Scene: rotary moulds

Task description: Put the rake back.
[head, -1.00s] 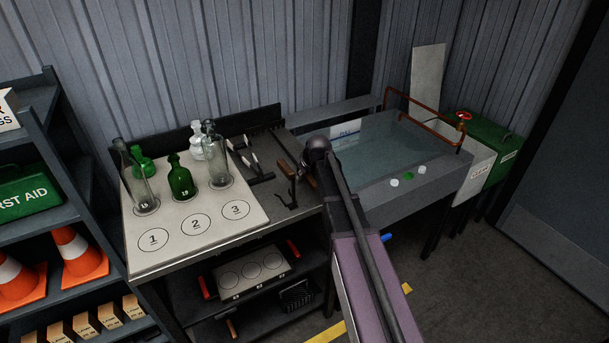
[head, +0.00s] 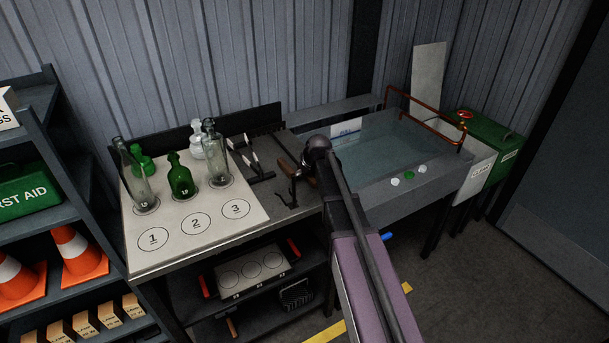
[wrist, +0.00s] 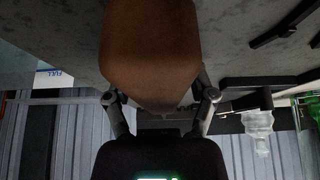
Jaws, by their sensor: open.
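The rake, as far as I can tell, is the brown-handled tool (head: 291,172) at the right end of the dark bench. A thin dark part runs down from its handle towards a small hooked shape on the bench top. In the wrist view its brown handle (wrist: 150,45) fills the upper middle, very close. My gripper (wrist: 160,98) is open, with one finger on each side of the handle. Whether the fingers touch it I cannot tell. In the head view my arm hides most of the gripper.
Left of the rake, a pale board (head: 160,262) with numbered circles carries several glass bottles. A water tank (head: 385,150) with a copper-coloured rail is to the right. A shelf with cones (head: 78,252) stands at far left.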

